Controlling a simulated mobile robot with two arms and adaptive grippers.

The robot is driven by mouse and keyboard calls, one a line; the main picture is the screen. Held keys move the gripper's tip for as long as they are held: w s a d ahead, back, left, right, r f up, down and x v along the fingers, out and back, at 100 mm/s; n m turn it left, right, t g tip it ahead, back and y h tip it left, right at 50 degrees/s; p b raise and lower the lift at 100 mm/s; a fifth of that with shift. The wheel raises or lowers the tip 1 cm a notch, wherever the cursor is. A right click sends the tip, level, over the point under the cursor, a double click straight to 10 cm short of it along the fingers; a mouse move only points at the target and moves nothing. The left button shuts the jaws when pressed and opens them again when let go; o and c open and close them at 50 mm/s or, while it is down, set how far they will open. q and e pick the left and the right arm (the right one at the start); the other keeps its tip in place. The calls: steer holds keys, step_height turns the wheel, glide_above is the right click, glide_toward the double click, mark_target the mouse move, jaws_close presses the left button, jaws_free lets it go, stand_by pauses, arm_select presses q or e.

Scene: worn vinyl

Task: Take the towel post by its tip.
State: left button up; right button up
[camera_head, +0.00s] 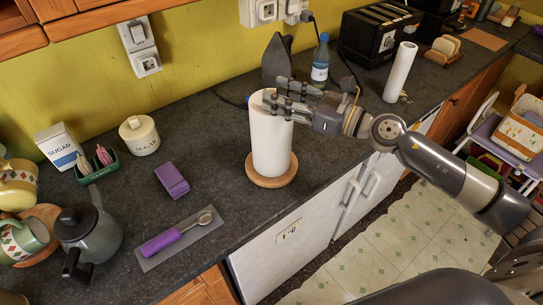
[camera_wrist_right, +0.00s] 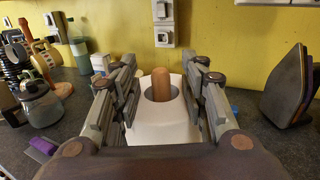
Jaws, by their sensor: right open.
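The towel post (camera_wrist_right: 162,85) is a wooden rod with a rounded tip, standing up out of the core of a white paper towel roll (camera_head: 270,142). The roll stands upright on a round wooden base (camera_head: 290,177) near the counter's front edge. It also shows in the right wrist view (camera_wrist_right: 160,125). My right gripper (camera_head: 283,100) is open at the roll's top, reaching in from the right. In the right wrist view its fingers (camera_wrist_right: 165,72) lie on either side of the post tip, with gaps on both sides. In the head view the gripper hides the tip.
A dark iron (camera_head: 276,62) and a blue bottle (camera_head: 321,60) stand close behind the roll. A toaster (camera_head: 378,38) and a slim white roll (camera_head: 400,72) are further right. A purple sponge (camera_head: 172,180) and a purple-handled scoop (camera_head: 178,234) lie left, with bare counter between.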

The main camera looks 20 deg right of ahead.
jaws_close()
steer(key=shift+w+r, duration=0.1)
steer(key=shift+r, duration=0.1)
steer(key=shift+r, duration=0.15)
